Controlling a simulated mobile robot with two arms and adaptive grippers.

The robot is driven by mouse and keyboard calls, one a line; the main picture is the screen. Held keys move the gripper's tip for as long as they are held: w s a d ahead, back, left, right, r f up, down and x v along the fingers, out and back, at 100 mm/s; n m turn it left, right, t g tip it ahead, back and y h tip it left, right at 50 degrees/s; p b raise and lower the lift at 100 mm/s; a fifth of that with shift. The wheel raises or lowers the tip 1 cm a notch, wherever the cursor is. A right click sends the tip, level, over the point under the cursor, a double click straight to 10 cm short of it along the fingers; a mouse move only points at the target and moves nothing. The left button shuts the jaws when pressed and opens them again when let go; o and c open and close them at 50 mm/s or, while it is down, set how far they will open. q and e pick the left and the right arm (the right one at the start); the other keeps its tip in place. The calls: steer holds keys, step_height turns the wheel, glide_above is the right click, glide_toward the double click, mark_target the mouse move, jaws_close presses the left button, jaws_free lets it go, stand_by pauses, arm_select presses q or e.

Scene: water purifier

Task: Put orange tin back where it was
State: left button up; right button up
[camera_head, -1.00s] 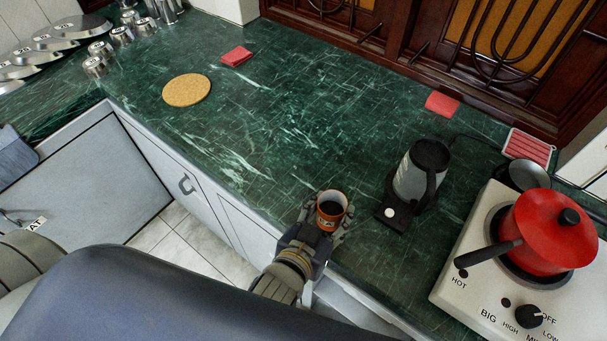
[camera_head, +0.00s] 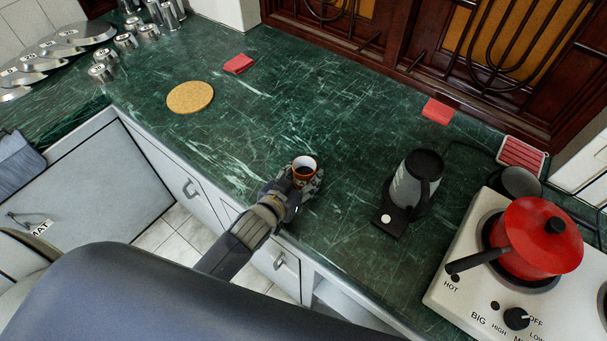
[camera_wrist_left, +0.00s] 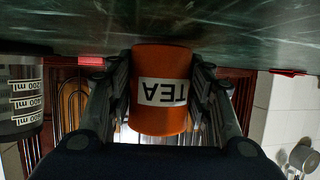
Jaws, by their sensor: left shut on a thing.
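The orange tin (camera_head: 305,166) is small and round, with an open top and a dark inside. In the left wrist view the orange tin (camera_wrist_left: 163,115) carries a white label reading TEA, which appears upside down. My left gripper (camera_head: 304,182) is shut on the tin, with a finger on each side of it in the left wrist view (camera_wrist_left: 162,95). It holds the tin over the green counter (camera_head: 250,130), left of the kettle; I cannot tell the exact gap below it. My right gripper is not in view.
A kettle (camera_head: 416,182) stands on its base right of the tin. A red pot (camera_head: 537,238) sits on the stove (camera_head: 455,290). A round cork mat (camera_head: 190,97), red cloths (camera_head: 239,64) and silver tins (camera_head: 103,72) are at left. The counter's middle is clear.

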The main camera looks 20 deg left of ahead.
arm_select(q)
steer(key=shift+f, duration=0.25)
steer(key=shift+f, duration=0.2)
steer(key=o, duration=1)
steer(key=shift+r, duration=0.1)
steer(key=shift+r, duration=0.15)
steer(key=b+v, duration=0.1)
steer(key=v, duration=1.1)
